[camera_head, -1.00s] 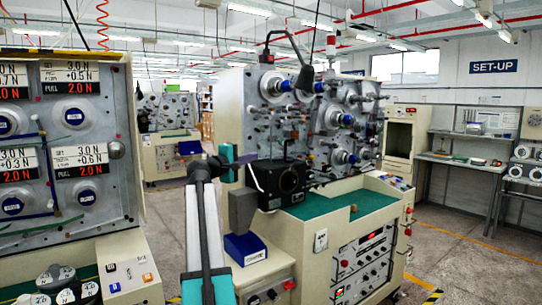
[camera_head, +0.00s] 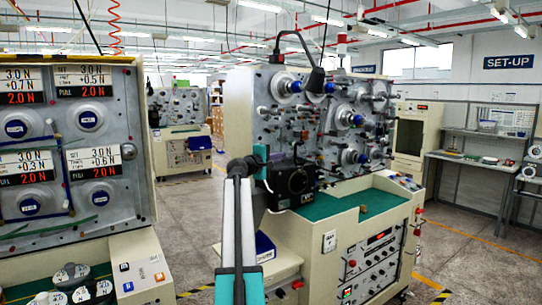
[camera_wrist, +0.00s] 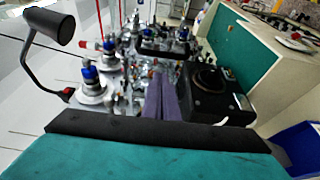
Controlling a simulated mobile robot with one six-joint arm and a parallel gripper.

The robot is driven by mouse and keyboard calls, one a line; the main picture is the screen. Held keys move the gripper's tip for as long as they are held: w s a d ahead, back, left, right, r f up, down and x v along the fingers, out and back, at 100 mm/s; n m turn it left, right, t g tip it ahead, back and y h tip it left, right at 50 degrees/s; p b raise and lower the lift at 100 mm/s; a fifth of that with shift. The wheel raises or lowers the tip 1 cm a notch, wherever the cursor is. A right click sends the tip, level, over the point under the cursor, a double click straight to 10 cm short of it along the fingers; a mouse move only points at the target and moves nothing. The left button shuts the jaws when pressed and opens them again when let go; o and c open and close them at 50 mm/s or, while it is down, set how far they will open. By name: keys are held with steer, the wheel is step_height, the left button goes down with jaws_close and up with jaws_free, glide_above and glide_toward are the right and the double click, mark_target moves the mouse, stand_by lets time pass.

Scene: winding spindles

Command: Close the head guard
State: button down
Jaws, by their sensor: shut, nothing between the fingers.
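The black winding head (camera_head: 292,180) with a round opening sits low on the front of the grey spindle panel, above the green worktop. It also shows in the wrist view (camera_wrist: 210,88), right of the fingers. I cannot clearly pick out the guard as a separate part. A thin pale curved strip lies by the head's left side, partly hidden by my wrist. My gripper (camera_wrist: 162,84) is shut and empty, its purple-grey fingers pointing at the panel just left of the head; contact cannot be told. In the head view my wrist mostly hides the gripper.
The spindle panel (camera_head: 238,110) carries several blue-capped spindles and posts around my fingers. A black bent lamp (camera_wrist: 60,30) reaches out at the upper left in the wrist view. A blue bin (camera_head: 265,247) stands below my wrist. Floor is clear between the machines.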

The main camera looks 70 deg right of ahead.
steer(key=shift+s+d+p, duration=0.25)
steer(key=shift+s+d, duration=0.1)
steer(key=shift+s, duration=0.25)
steer(key=shift+s+d+p, duration=0.2)
steer(key=shift+s+d, duration=0.1)
steer(key=shift+s, duration=0.3)
